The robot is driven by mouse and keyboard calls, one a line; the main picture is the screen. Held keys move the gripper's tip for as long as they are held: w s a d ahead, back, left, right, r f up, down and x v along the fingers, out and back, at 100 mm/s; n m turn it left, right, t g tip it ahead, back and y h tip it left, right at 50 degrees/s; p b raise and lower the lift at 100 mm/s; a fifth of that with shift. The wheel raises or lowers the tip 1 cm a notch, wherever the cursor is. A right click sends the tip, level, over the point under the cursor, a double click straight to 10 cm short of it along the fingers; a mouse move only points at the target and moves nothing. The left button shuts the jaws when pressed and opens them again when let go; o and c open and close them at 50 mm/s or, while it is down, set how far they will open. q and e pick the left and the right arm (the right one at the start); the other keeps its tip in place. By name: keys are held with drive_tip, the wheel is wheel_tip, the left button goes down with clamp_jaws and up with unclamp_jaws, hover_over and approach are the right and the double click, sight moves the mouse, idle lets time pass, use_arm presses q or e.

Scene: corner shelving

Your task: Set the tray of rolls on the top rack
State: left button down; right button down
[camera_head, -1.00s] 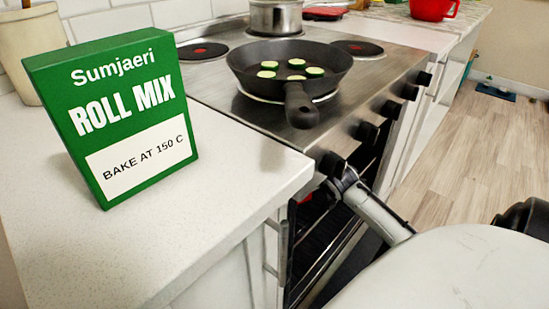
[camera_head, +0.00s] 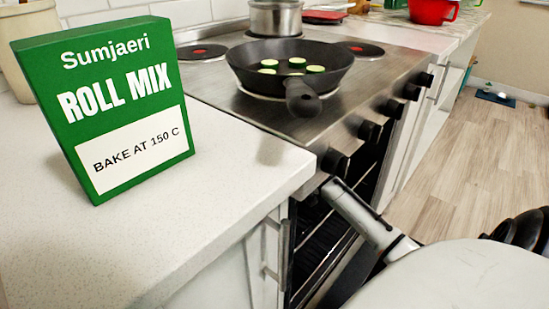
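The tray of rolls is not in view. The oven stands under the stove top, and its dark interior with thin rack bars (camera_head: 318,245) shows in part below the knobs. I cannot tell which bar belongs to the top rack. A grey tube-like part (camera_head: 362,215) crosses in front of the oven from a white rounded part of mine at the lower right. No gripper fingers show, so neither gripper can be seen.
A green roll mix box (camera_head: 105,105) reading "BAKE AT 150 C" stands on the white counter (camera_head: 215,200). A black pan (camera_head: 290,75) with several green slices and a steel pot (camera_head: 276,17) stand on the stove. Knobs (camera_head: 370,131) line its front.

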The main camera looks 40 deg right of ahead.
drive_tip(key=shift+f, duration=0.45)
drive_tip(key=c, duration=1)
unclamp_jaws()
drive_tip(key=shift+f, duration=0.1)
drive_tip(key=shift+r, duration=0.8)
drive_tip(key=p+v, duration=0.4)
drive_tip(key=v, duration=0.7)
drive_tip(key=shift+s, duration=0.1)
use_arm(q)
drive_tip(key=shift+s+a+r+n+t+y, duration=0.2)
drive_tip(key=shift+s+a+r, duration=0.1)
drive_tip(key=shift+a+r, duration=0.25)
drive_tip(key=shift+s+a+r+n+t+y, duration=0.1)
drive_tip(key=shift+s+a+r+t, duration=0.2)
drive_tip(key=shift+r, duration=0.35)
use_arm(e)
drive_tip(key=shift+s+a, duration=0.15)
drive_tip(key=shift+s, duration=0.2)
